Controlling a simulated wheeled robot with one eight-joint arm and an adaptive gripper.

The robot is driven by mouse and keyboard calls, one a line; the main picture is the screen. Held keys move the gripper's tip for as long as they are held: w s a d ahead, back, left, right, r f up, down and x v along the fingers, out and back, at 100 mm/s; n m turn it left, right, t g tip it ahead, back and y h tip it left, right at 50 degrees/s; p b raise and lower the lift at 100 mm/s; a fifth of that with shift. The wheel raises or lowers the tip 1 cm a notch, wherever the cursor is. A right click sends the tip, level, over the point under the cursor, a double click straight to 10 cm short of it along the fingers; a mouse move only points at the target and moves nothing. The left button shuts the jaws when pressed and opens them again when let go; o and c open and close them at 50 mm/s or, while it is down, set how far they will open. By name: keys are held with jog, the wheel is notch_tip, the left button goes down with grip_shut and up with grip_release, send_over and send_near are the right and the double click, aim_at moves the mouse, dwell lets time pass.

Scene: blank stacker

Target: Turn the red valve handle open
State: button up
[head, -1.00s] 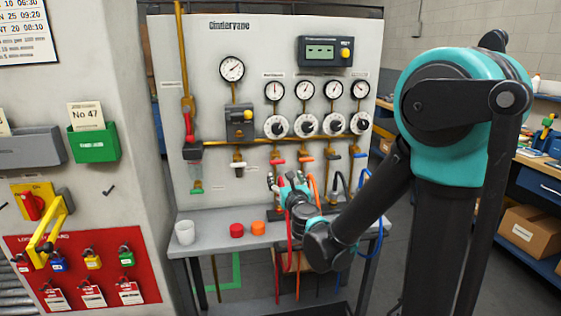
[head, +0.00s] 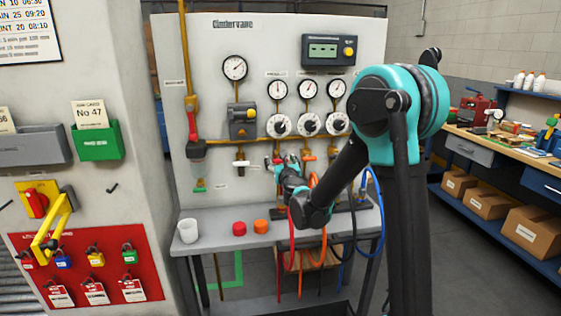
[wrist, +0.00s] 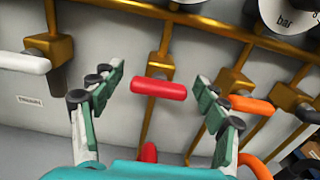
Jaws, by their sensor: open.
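The red valve handle (wrist: 158,89) is a short, roughly horizontal bar on a brass valve in the middle of the wrist view. It lies in the gap between the two fingers of my gripper (wrist: 159,76), with space on both sides. The fingers are spread and hold nothing. I cannot tell how far ahead of the fingertips the handle is. In the head view my gripper (head: 284,162) is up at the row of valves below the brass pipe and hides most of this handle.
A white handle (wrist: 25,62) is left of the red one and an orange handle (wrist: 249,104) is right. A red part (wrist: 149,152) shows below. Hoses hang over the grey bench (head: 215,222). A white cup (head: 188,231) and red and orange caps stand at its left.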

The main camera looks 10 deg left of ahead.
jog(key=c, duration=1.2)
jog(key=shift+o, duration=0.2)
jog(key=shift+n, duration=0.3)
jog(key=n, duration=0.3)
jog(key=shift+a+n, duration=0.1)
jog(key=shift+n, duration=0.2)
jog(key=n, duration=0.4)
jog(key=shift+s+a+n, duration=0.1)
jog(key=shift+n, duration=0.2)
jog(key=n, duration=0.4)
jog(key=shift+f, duration=0.15)
jog(key=n, duration=0.5)
jog(key=shift+a+f, duration=0.1)
